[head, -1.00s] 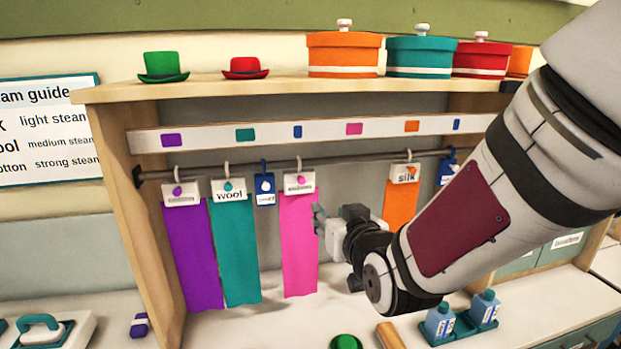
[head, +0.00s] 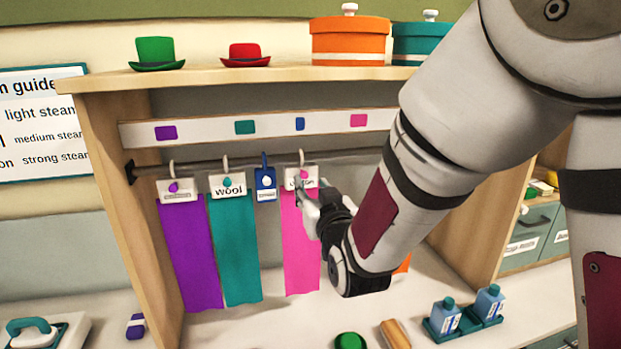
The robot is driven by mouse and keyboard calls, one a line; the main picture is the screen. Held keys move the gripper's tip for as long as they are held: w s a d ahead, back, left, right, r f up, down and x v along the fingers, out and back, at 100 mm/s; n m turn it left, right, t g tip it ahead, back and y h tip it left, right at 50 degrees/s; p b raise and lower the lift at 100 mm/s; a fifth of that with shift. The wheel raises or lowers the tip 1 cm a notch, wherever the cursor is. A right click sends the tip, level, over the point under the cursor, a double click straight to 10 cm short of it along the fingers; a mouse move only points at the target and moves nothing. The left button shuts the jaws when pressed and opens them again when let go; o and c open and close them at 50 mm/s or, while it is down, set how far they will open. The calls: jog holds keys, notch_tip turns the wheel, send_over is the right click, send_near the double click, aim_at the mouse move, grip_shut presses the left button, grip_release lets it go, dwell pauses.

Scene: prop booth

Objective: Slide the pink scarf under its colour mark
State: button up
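The pink scarf (head: 300,254) hangs from the rail (head: 345,157) by a hook and a white card (head: 302,174), to the right of the blue tag. Its pink colour mark (head: 358,120) is on the white strip above the rail, to the right of the scarf's hook. My gripper (head: 306,196) is at the upper right part of the pink scarf, just below its card, and overlaps both in the picture. Whether it touches or grips them, and how far its fingers are apart, I cannot tell.
A purple scarf (head: 190,255), a teal scarf (head: 234,262) and a small blue tag (head: 265,184) hang to the left. My arm hides the rail's right part and most of an orange scarf (head: 403,266). The rail right of the pink hook looks clear.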

aim_at(305, 176)
jog(key=x, duration=0.6)
jog(key=shift+w+f, duration=0.1)
jog(key=shift+w, duration=0.05)
grip_shut()
